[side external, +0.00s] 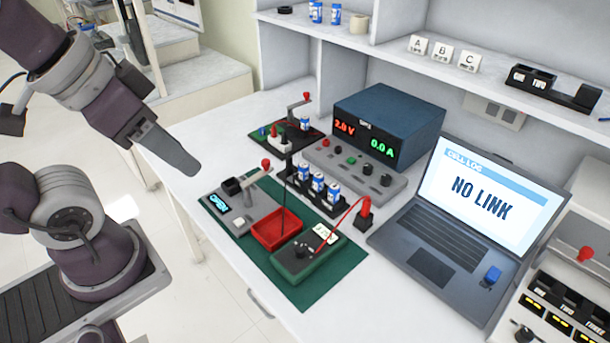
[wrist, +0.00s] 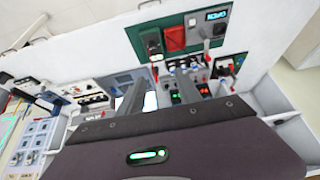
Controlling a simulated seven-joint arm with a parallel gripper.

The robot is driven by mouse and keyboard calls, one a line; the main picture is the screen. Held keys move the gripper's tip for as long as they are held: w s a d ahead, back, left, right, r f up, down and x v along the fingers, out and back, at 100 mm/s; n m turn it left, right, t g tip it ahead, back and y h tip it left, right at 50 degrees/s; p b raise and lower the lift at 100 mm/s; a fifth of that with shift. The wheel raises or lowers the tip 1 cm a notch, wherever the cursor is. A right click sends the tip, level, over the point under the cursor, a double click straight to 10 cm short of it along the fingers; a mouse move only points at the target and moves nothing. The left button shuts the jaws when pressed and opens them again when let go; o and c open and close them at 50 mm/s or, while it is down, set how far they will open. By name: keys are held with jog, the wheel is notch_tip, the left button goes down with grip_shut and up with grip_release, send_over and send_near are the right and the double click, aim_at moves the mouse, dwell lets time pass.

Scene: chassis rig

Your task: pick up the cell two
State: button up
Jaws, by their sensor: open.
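Several blue-and-white cells stand on the bench. The others are the left cell (side external: 303,172) and right cell (side external: 333,192). In the wrist view the row is small and blurred beyond the fingers. My gripper (side external: 191,170) hangs in the air left of the bench items, well apart from the cells. In the wrist view its fingers (wrist: 158,92) are spread with nothing between them.
The bench's left front edge is clear.

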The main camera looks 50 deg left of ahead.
jog(key=shift+o, duration=0.5)
jog(key=shift+o, duration=0.9)
